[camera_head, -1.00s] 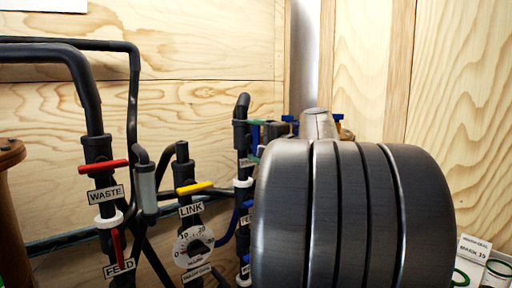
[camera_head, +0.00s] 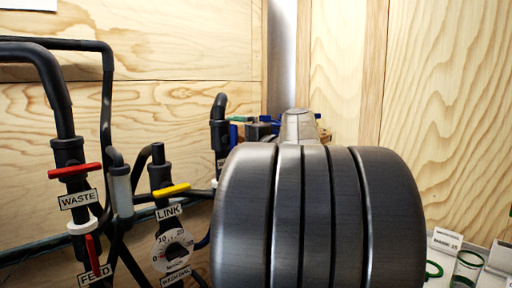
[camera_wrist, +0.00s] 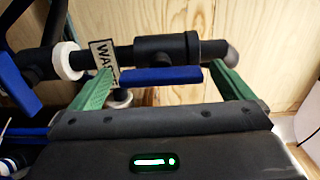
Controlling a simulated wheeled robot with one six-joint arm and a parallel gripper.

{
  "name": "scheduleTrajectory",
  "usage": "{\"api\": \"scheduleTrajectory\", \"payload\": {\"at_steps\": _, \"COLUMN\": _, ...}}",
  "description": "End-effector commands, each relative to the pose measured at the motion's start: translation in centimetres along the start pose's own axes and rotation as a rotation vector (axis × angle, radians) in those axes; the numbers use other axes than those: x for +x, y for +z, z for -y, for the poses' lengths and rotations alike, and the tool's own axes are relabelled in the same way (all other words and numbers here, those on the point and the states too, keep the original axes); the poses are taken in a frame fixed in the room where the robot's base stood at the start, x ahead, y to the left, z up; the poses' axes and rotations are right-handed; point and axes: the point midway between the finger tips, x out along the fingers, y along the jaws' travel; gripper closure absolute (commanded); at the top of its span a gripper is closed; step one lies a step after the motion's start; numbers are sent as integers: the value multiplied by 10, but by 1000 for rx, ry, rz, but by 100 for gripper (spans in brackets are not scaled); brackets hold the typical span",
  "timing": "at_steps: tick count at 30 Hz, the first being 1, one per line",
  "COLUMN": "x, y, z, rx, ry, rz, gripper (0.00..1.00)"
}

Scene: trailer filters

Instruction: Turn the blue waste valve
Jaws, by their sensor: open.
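The blue waste valve handle (camera_wrist: 160,77) is a flat bar in the wrist view, lying roughly level below a black pipe. A partly covered white label (camera_wrist: 103,55) reading "WA…" is beside it. My gripper (camera_wrist: 163,84) is open, with one green finger near each end of the bar; I cannot tell whether they touch it. In the head view my grey arm hides most of the gripper and the blue handle; a green finger (camera_head: 233,134) shows beside a dark pipe.
A second blue lever (camera_wrist: 18,80) and a white ring (camera_wrist: 68,61) are left in the wrist view. In the head view, a red-handled WASTE valve (camera_head: 75,171), yellow LINK handle (camera_head: 172,190) and dial (camera_head: 172,250) stand left.

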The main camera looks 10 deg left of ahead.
Motion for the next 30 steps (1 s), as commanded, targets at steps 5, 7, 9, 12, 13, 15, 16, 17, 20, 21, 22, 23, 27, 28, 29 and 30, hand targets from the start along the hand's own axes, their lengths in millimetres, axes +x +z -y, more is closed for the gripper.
{"api": "scheduleTrajectory", "payload": {"at_steps": 5, "x": -36, "y": -1, "z": 1, "rx": -1, "ry": -1, "rz": -6, "gripper": 0}}
{"api": "scheduleTrajectory", "payload": {"at_steps": 7, "x": -50, "y": -1, "z": 0, "rx": -1, "ry": 0, "rz": -6, "gripper": 0}}
{"api": "scheduleTrajectory", "payload": {"at_steps": 9, "x": -63, "y": -1, "z": 0, "rx": -1, "ry": 0, "rz": -6, "gripper": 0}}
{"api": "scheduleTrajectory", "payload": {"at_steps": 12, "x": -81, "y": -1, "z": 1, "rx": -1, "ry": 0, "rz": -6, "gripper": 0}}
{"api": "scheduleTrajectory", "payload": {"at_steps": 13, "x": -86, "y": -1, "z": 0, "rx": -1, "ry": 0, "rz": -6, "gripper": 0}}
{"api": "scheduleTrajectory", "payload": {"at_steps": 15, "x": -96, "y": -1, "z": 0, "rx": -1, "ry": 0, "rz": -5, "gripper": 0}}
{"api": "scheduleTrajectory", "payload": {"at_steps": 16, "x": -100, "y": -1, "z": 0, "rx": -1, "ry": 0, "rz": -5, "gripper": 0}}
{"api": "scheduleTrajectory", "payload": {"at_steps": 17, "x": -103, "y": -1, "z": 0, "rx": -1, "ry": 1, "rz": -4, "gripper": 0}}
{"api": "scheduleTrajectory", "payload": {"at_steps": 20, "x": -113, "y": 0, "z": 0, "rx": -2, "ry": 1, "rz": -3, "gripper": 0}}
{"api": "scheduleTrajectory", "payload": {"at_steps": 21, "x": -116, "y": 0, "z": 0, "rx": -2, "ry": 0, "rz": -3, "gripper": 0}}
{"api": "scheduleTrajectory", "payload": {"at_steps": 22, "x": -118, "y": 0, "z": 0, "rx": -2, "ry": 0, "rz": -3, "gripper": 0}}
{"api": "scheduleTrajectory", "payload": {"at_steps": 23, "x": -119, "y": 0, "z": 0, "rx": -2, "ry": 0, "rz": -2, "gripper": 0}}
{"api": "scheduleTrajectory", "payload": {"at_steps": 27, "x": -122, "y": 0, "z": 0, "rx": -1, "ry": 0, "rz": -1, "gripper": 0}}
{"api": "scheduleTrajectory", "payload": {"at_steps": 28, "x": -122, "y": 0, "z": 0, "rx": -1, "ry": 0, "rz": 0, "gripper": 0}}
{"api": "scheduleTrajectory", "payload": {"at_steps": 29, "x": -123, "y": 0, "z": 0, "rx": -1, "ry": 0, "rz": 0, "gripper": 0}}
{"api": "scheduleTrajectory", "payload": {"at_steps": 30, "x": -123, "y": 0, "z": 0, "rx": -1, "ry": 0, "rz": 0, "gripper": 0}}
